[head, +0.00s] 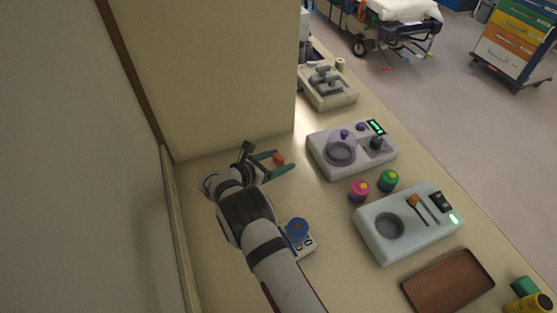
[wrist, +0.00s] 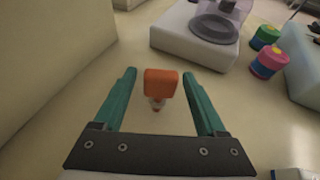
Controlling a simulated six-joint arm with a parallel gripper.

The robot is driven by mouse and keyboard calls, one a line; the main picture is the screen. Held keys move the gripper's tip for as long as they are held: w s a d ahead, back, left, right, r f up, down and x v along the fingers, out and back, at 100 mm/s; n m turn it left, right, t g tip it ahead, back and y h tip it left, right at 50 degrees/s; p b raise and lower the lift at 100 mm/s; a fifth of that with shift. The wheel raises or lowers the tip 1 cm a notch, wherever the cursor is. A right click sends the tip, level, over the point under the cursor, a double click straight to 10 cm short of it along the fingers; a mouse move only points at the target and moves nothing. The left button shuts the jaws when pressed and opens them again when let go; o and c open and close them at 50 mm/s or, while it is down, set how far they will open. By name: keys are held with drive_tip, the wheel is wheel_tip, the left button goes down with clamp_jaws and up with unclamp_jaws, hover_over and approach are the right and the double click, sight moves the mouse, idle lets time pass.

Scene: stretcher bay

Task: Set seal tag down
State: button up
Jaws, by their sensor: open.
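The seal tag looks to be the small orange piece (head: 278,159) near my gripper in the head view. In the wrist view the orange tag (wrist: 161,84) has a blocky top and a narrow pale and orange lower part. My gripper (head: 284,162) has two teal fingers, which are spread apart. In the wrist view the tag shows between the open fingers (wrist: 162,92), with a gap on both sides. I cannot tell whether the tag's lower end rests on the counter.
A grey device with a clear purple dome (head: 340,147) stands right of my gripper. Pink (head: 359,190) and green (head: 389,180) jars stand near a pale device (head: 376,245). A blue knob unit (head: 298,231) sits beside my arm. A brown tray (head: 448,281) lies lower right. A wall panel (head: 215,75) rises behind.

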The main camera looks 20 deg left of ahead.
drive_tip(key=shift+s+a+r, duration=0.1)
drive_tip(key=shift+r, duration=0.1)
drive_tip(key=v, duration=0.7)
drive_tip(key=shift+s+r, duration=0.1)
drive_tip(key=s+d+r+m+g+h, duration=0.1)
drive_tip(key=s+d+r+m+g, duration=0.1)
drive_tip(key=d+r+m+g, duration=0.75)
drive_tip(key=s+d+r+m+t+h, duration=0.1)
drive_tip(key=s+d+r+m+h, duration=0.35)
drive_tip(key=d, duration=1.05)
drive_tip(key=s+d+r+m+g+y, duration=0.2)
drive_tip(key=s+d+m+g+y, duration=0.4)
drive_tip(key=s+d+m, duration=0.55)
drive_tip(key=s+a+m+t+y, duration=0.1)
drive_tip(key=s+a+m+y, duration=0.1)
drive_tip(key=s+m, duration=0.3)
drive_tip(key=s+a+m+y, duration=0.1)
drive_tip(key=s+m+y, duration=0.3)
drive_tip(key=s+m, duration=0.2)
drive_tip(key=shift+s+a+f+t, duration=0.2)
drive_tip(key=shift+s+a+t, duration=0.15)
drive_tip(key=shift+a, duration=0.05)
